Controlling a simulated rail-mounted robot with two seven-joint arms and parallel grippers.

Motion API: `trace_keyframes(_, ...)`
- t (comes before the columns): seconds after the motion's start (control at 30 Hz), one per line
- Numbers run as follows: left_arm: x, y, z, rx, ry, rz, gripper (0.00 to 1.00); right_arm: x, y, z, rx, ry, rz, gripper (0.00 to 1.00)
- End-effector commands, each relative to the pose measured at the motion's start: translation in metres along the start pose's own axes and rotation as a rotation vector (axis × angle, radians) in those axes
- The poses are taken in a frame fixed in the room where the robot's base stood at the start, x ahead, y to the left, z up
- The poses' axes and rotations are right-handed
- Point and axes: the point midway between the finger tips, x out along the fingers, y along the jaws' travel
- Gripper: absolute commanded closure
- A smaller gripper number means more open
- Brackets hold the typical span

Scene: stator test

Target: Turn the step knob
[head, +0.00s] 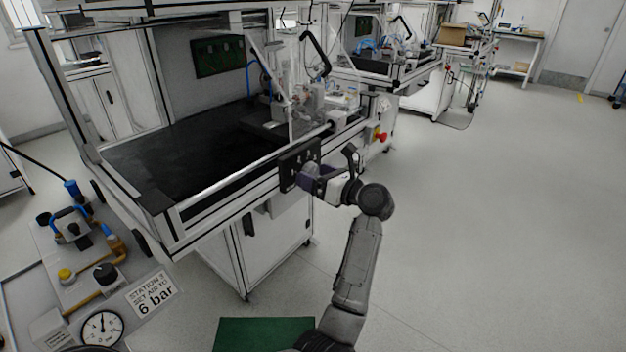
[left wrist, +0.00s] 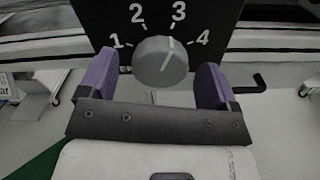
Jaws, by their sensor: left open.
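The step knob (left wrist: 160,62) is a round grey dial on a black panel (left wrist: 100,15) numbered 1 to 4. Its white pointer line points up and slightly right, toward the 3. My left gripper (head: 308,178) is at the panel on the front rail of the workbench. In the left wrist view its purple fingers stand apart, one to each side of the knob, with gaps between them and it. In the head view the panel (head: 288,160) shows, but I cannot make out the knob near the gripper. My right gripper is not in view.
A black hooked bar (left wrist: 246,88) sticks out right of the fingers. A red stop button (head: 380,136) is on the bench right of the panel. A pressure gauge (head: 101,329) and a "6 bar" sign (head: 152,293) are at lower left. The floor at right is clear.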

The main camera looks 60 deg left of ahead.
Motion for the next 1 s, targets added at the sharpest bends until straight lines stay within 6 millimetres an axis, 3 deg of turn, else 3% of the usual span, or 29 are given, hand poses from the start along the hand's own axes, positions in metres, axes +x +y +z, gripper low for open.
trace_keyframes(0.5, 0.011, 0.0002, 0.0005, -0.001, 0.0, 0.0, 0.16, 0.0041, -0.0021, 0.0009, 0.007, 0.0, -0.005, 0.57)
trace_keyframes(1.0, 0.0107, 0.0003, 0.0003, 0.0, 0.0, 0.0, 0.64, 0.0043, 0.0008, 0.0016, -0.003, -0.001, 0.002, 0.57)
